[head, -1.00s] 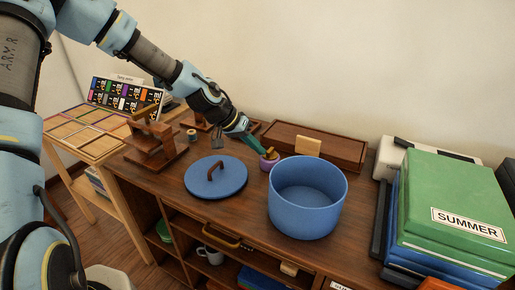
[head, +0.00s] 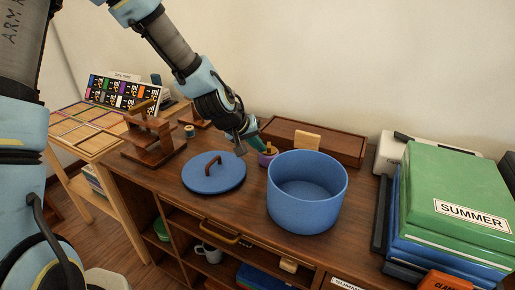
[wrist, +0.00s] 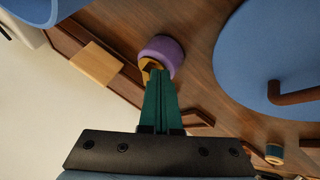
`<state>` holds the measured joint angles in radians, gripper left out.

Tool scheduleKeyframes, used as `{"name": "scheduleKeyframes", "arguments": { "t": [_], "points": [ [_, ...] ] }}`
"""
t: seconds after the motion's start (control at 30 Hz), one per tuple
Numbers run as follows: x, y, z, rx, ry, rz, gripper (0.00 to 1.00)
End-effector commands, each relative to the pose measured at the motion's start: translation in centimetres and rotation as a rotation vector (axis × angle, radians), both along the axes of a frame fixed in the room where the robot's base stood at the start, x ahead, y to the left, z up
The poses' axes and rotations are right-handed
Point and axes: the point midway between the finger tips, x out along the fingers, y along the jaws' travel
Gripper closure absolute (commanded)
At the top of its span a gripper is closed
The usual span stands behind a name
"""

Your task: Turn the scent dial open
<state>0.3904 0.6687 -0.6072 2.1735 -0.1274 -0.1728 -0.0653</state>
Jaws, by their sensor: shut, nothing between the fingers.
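The scent dial appears to be the small purple round object (head: 266,158) with a yellow top piece, standing on the cabinet top between the blue lid and the blue pot. In the wrist view its purple body (wrist: 163,52) and yellow piece (wrist: 147,66) sit right at my fingertips. My gripper (head: 262,147) reaches down to it from the upper left. Its green fingers (wrist: 155,80) are together, with nothing visible between them. The tips overlap the yellow piece in the wrist view; I cannot tell whether they touch it.
A blue pot (head: 307,215) stands close right of the dial, and a blue lid (head: 214,178) with a brown handle lies left. A wooden box (head: 330,141) is behind. A wooden stand (head: 152,140) is farther left; green and blue boxes (head: 458,190) are stacked at right.

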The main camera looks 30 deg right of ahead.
Motion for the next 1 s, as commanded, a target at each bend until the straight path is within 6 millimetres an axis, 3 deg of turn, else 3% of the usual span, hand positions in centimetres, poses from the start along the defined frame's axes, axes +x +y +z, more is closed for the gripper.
{"name": "scheduleKeyframes", "arguments": {
  "t": [0.43,1.0],
  "points": [
    [-1.7,-0.6,0.3,0.001,0.000,0.380,1.00],
    [-2.4,-1.3,0.3,0.001,0.000,0.673,1.00]
  ]
}}
